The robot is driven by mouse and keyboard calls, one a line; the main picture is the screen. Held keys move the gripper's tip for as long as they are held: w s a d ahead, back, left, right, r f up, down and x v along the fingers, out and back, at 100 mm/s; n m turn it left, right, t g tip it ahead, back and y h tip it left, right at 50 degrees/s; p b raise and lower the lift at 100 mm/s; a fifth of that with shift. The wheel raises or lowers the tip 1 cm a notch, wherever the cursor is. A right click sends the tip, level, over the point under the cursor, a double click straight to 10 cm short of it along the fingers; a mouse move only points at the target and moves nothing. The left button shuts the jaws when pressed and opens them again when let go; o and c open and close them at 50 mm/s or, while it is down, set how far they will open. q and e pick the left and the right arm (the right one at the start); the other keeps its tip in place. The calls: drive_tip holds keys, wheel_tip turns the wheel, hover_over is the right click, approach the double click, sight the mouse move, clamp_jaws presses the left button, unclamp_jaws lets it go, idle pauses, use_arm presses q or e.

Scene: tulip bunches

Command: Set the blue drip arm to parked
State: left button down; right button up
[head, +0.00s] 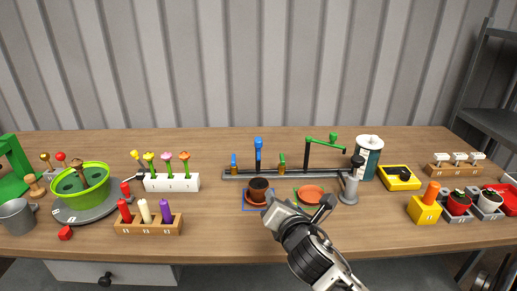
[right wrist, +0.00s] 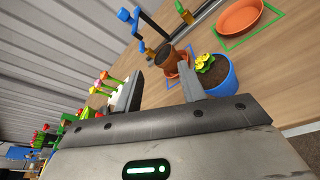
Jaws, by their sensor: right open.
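The blue drip arm (head: 259,149) stands on the dark grey rail (head: 235,174) at the back middle of the table. Its dark post has a blue top; in the head view I cannot tell clearly which way the arm points. In the right wrist view the blue drip arm (right wrist: 136,14) shows at the top, with a dark bar and blue ends. My right gripper (head: 283,202) is open and empty, in front of the rail. Its two fingers (right wrist: 158,88) show apart in the right wrist view. My left gripper is not in view.
A brown pot (head: 258,184) on a saucer and an empty terracotta saucer (head: 311,190) stand before the rail. A green drip arm (head: 322,141) is at the rail's right. A blue pot with yellow flowers (right wrist: 219,76) is near my fingers. A grey pump (head: 349,188) stands right.

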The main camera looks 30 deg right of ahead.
sight(259, 145)
drive_tip(key=w+d+r+n+t, duration=0.1)
drive_tip(key=w+d+n, duration=0.1)
drive_tip(key=w, duration=0.4)
drive_tip(key=w+d+r+n+t, duration=0.1)
drive_tip(key=w+d+r+n, duration=0.1)
drive_tip(key=w, duration=0.4)
drive_tip(key=w+d+r+n, duration=0.1)
drive_tip(key=w+d+n, duration=0.1)
drive_tip(key=w, duration=0.4)
drive_tip(key=shift+w+r+n+t, duration=0.3)
drive_tip(key=shift+w+n+t, duration=0.1)
drive_tip(key=shift+n, duration=0.4)
clamp_jaws()
